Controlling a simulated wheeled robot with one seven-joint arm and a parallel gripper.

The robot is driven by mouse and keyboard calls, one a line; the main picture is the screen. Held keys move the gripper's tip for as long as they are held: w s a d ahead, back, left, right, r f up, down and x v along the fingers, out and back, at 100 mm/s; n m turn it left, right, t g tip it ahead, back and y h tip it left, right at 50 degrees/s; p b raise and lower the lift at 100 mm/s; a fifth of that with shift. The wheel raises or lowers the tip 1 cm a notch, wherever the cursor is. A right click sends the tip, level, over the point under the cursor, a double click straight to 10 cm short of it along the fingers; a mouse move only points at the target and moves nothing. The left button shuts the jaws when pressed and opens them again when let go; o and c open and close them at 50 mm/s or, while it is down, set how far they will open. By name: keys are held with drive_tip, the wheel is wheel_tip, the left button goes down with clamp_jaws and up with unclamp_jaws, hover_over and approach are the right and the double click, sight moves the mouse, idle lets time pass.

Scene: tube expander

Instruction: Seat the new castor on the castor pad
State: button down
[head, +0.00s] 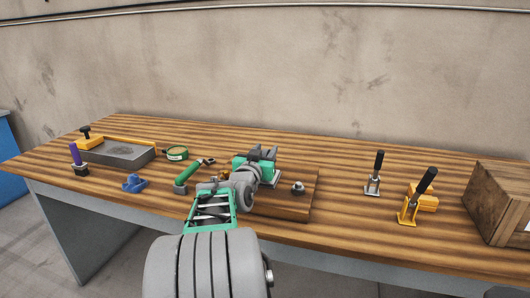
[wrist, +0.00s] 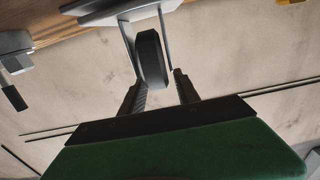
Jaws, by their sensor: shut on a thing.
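My gripper (wrist: 160,84) is shut on the castor. The castor's black wheel (wrist: 151,60) shows between the dark fingers in the wrist view, with a light grey fork and a flat plate (wrist: 108,12) at the fork's far end. In the head view my gripper (head: 263,158) is over the wooden board (head: 300,206), and it largely hides the castor. The castor pad cannot be made out clearly; my arm covers part of the board. I cannot tell whether the plate touches anything.
A grey knob (head: 298,187) stands on the board. Left are a green-handled tool (head: 188,176), a green round tin (head: 177,153), a blue part (head: 134,183) and a grey tray (head: 117,153). Right are two black-handled clamps (head: 374,175) (head: 415,200) and a wooden crate (head: 498,198).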

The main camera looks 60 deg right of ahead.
drive_tip(key=shift+f+b, duration=0.25)
drive_tip(key=shift+b, duration=0.45)
idle(0.6)
drive_tip(key=c, duration=0.8)
unclamp_jaws()
drive_tip(key=o, duration=0.4)
drive_tip(key=o, duration=0.4)
